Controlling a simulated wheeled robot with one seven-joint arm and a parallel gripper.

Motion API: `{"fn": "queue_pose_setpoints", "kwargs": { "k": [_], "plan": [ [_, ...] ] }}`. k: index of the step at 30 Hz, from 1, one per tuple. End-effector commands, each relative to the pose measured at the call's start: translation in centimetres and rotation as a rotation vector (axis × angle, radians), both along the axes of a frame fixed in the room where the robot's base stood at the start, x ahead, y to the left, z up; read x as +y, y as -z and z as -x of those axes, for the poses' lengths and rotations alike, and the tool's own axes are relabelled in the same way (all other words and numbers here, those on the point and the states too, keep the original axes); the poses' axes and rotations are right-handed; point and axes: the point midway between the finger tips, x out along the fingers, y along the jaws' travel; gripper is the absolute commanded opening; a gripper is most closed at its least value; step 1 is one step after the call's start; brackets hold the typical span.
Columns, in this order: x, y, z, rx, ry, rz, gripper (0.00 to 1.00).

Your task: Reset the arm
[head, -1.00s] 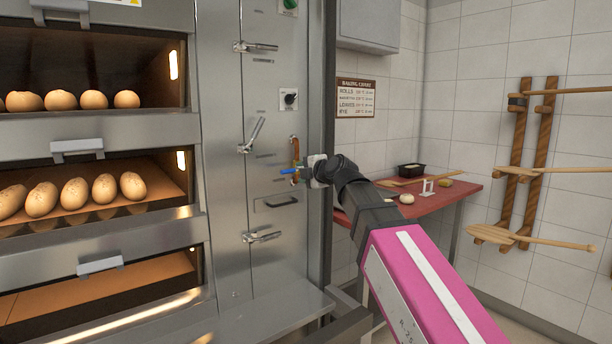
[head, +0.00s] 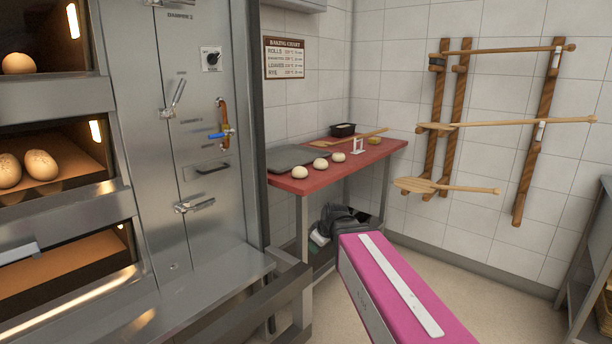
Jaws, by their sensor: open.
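My arm, with a pink and white link, reaches in from the lower right of the head view. My gripper (head: 319,237) shows only as a small pale part beside the dark wrist, low in front of the red table's legs. The fingertips are mostly hidden, and I see nothing held. It is apart from the oven's control panel. The blue-handled valve (head: 217,135) on a copper pipe is on that panel, up and to the left of my gripper, its lever pointing left.
Deck ovens with bread rolls (head: 40,165) stand at left. A metal rail (head: 230,315) runs along the lower front. The red table (head: 345,168) holds dough balls, a tray and a black tin. Wooden peels (head: 455,187) hang at right.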

Motion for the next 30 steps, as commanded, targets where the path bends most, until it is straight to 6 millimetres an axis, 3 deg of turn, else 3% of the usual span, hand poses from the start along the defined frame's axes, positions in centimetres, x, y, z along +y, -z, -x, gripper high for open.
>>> {"fn": "queue_pose_setpoints", "kwargs": {
  "k": [1, 6, 12, 18, 30],
  "plan": [
    [-1.9, 2.1, 1.1, 0.065, 0.082, 0.001, 0.41],
    [-7.4, 7.9, 4.8, 0.262, 0.381, 0.012, 0.41],
    [-12.3, 12.8, 9.2, 0.431, 0.694, 0.044, 0.41],
    [-14.5, 14.8, 11.4, 0.5, 0.853, 0.067, 0.41],
    [-14.7, 14.9, 11.6, 0.507, 0.872, 0.07, 0.41]
  ]
}}
